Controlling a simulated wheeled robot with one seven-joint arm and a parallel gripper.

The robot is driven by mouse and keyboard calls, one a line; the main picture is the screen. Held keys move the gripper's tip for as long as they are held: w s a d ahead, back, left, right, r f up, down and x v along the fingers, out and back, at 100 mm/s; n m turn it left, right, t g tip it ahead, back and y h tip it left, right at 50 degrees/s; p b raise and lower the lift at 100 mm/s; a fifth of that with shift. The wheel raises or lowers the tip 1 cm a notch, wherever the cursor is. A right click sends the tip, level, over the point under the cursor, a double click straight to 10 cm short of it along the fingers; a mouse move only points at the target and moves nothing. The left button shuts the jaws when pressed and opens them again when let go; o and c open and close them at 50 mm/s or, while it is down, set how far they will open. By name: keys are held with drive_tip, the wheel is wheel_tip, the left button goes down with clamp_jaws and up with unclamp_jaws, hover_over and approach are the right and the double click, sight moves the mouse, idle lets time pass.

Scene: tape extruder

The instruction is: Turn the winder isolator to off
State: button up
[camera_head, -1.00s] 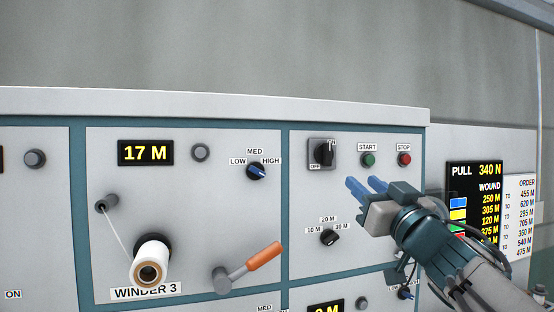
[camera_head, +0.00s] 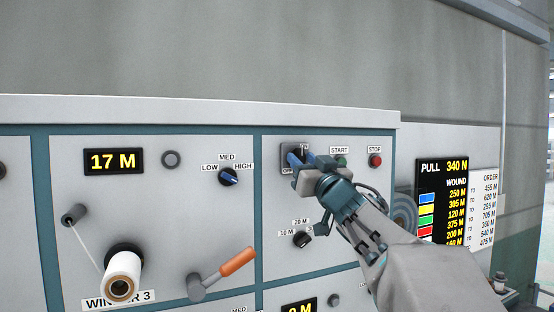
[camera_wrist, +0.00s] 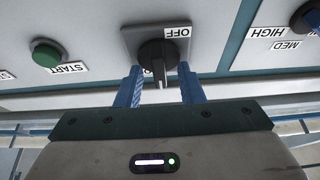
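The winder isolator is a black rotary knob (camera_wrist: 158,58) on a grey square plate (camera_wrist: 130,36) with an OFF label. In the wrist view, which is upside down, the knob's grip bar points down the picture, away from the OFF label. My gripper (camera_wrist: 160,88) is open, with one blue finger on each side of the knob's grip bar and a gap on both sides. In the head view, my gripper (camera_head: 301,159) is in front of the isolator plate (camera_head: 287,150) and hides most of the knob.
A green START button (camera_head: 341,162) and red STOP button (camera_head: 376,160) sit right of the isolator. A 10/20/30 M selector (camera_head: 301,240) is below it. The LOW/MED/HIGH knob (camera_head: 229,177), orange-handled crank (camera_head: 238,262) and white roll (camera_head: 122,274) are to the left.

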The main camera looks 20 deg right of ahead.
clamp_jaws()
drive_tip(key=shift+n, duration=0.4)
drive_tip(key=n+y, duration=0.1)
drive_tip(key=n, duration=0.1)
drive_tip(key=n+y, duration=0.2)
drive_tip(key=n, duration=0.1)
drive_tip(key=shift+d+g, duration=0.15)
drive_tip(key=shift+g, duration=0.15)
drive_tip(key=n+g+y, duration=0.1)
drive_tip(key=n, duration=0.2)
drive_tip(key=n+g+y+p, duration=0.1)
drive_tip(key=n+y, duration=0.1)
drive_tip(key=n, duration=0.2)
drive_tip(key=shift+r, duration=0.1)
drive_tip(key=n+g, duration=0.1)
drive_tip(key=n, duration=0.1)
drive_tip(key=n+g+p, duration=0.1)
drive_tip(key=n, duration=0.2)
drive_tip(key=shift+d+n+y, duration=0.1)
drive_tip(key=shift+n+y, duration=0.2)
drive_tip(key=shift+y, duration=0.1)
drive_tip(key=shift+n+g+p, duration=0.4)
drive_tip(key=shift+n+g, duration=0.3)
drive_tip(key=shift+n, duration=1.2)
